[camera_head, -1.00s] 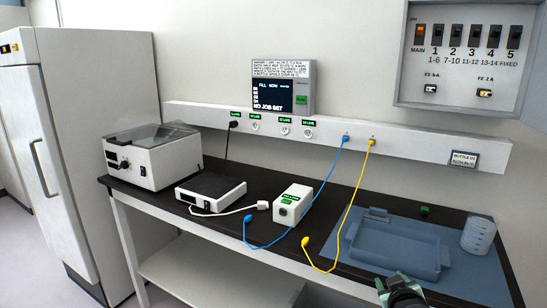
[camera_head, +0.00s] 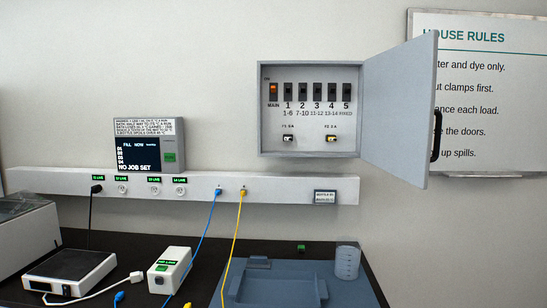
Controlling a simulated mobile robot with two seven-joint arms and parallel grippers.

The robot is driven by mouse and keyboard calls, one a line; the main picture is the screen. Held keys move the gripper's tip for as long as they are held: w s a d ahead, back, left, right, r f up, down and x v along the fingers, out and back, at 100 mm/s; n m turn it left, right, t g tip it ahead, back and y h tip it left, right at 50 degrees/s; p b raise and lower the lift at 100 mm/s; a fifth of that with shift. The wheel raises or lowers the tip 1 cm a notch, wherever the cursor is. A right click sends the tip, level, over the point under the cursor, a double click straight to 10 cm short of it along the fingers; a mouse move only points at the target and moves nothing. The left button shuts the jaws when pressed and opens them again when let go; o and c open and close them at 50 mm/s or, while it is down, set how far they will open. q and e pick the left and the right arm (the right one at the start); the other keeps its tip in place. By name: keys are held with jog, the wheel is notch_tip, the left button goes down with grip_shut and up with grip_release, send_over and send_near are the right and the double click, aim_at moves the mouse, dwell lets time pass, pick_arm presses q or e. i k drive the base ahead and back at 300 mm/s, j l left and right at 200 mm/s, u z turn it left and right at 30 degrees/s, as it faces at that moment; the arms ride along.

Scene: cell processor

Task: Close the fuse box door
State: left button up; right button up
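The fuse box (camera_head: 310,151) is a grey wall cabinet at the upper middle of the head view, with a MAIN switch, several numbered black switches and two fuses inside. Its grey door (camera_head: 401,112) is hinged on the right side and stands wide open, swung out toward me. A black handle (camera_head: 436,136) sits on the door's free right edge. Neither of my grippers shows in the current view.
A white trunking rail (camera_head: 270,190) with sockets and blue and yellow cables runs along the wall under the box. A dark bench below holds a blue tray (camera_head: 235,291), a beaker (camera_head: 347,262) and devices. A rules board (camera_head: 490,90) hangs behind the door.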

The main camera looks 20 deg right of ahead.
aim_at(399, 111)
jog(key=k+l+z, duration=0.25)
jog(key=l, duration=0.9)
jog(key=l+z, duration=0.2)
jog(key=l, duration=1)
